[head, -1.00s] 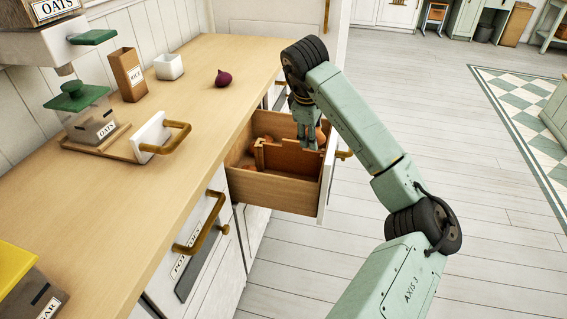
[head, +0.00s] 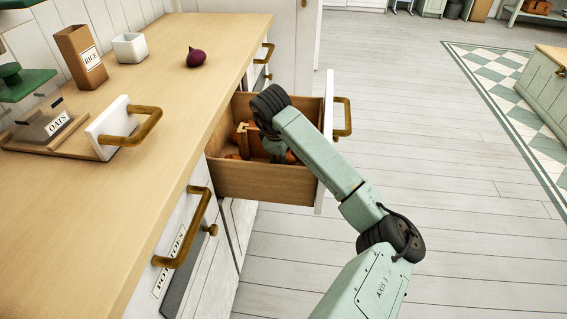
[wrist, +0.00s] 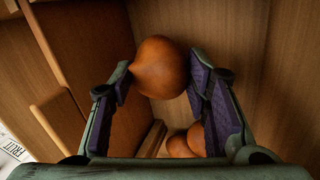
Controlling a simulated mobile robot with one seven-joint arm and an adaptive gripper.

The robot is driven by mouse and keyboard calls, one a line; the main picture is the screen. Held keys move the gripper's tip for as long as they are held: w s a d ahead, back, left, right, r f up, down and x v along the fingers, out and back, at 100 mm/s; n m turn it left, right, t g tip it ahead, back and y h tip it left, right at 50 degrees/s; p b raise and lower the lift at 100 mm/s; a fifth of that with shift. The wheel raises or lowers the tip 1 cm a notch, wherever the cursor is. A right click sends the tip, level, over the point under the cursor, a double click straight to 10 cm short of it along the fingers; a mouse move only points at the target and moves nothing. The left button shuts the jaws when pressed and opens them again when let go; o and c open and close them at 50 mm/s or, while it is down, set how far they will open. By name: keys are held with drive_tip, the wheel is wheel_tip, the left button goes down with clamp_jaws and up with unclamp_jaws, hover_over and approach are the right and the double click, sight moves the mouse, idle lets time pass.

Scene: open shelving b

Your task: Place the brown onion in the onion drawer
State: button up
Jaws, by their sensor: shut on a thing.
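In the head view, the onion drawer (head: 255,183) stands pulled out below the counter. My gripper (head: 280,152) reaches down inside it, its fingers mostly hidden by my arm and the drawer front. In the wrist view, the brown onion (wrist: 160,62) is round and orange-brown. My gripper (wrist: 158,82) is shut on it, with purple pads on either side. Wooden drawer walls surround it. Other onions (wrist: 185,143) lie lower down in the drawer. Whether the held onion touches the drawer bottom cannot be told.
A wooden divider (head: 243,136) stands inside the drawer, close to my gripper. On the counter (head: 160,90) are a red onion (head: 196,57), a white pot (head: 130,47) and a rice box (head: 82,56). A drawer handle (head: 187,230) juts out nearer me. The floor to the right is clear.

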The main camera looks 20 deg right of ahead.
drive_tip(key=shift+f+p, duration=0.3)
drive_tip(key=shift+f, duration=1.4)
drive_tip(key=shift+f, duration=0.2)
drive_tip(key=o, duration=1)
drive_tip(key=shift+r, duration=0.1)
drive_tip(key=shift+o, duration=0.2)
drive_tip(key=shift+r, duration=0.25)
drive_tip(key=b+v, duration=0.1)
drive_tip(key=v, duration=1)
drive_tip(key=shift+s+r+b, duration=0.15)
drive_tip(key=shift+r+b, duration=0.2)
